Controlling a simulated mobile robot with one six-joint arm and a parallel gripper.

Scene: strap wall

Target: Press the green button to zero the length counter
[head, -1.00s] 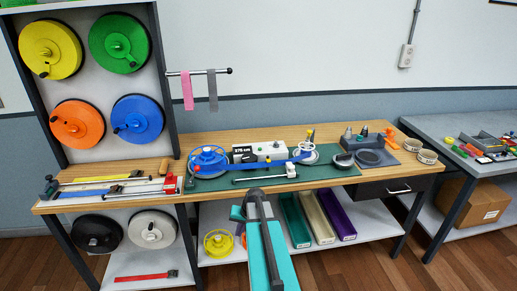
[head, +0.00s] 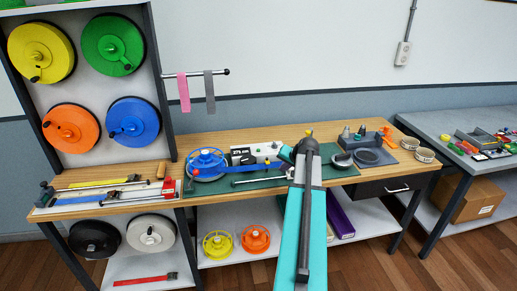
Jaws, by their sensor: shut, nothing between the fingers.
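A blue reel (head: 207,163) stands left of the counter. A dark rod (head: 260,179) lies in front of it. A grey tool block (head: 371,158) stands to the right.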

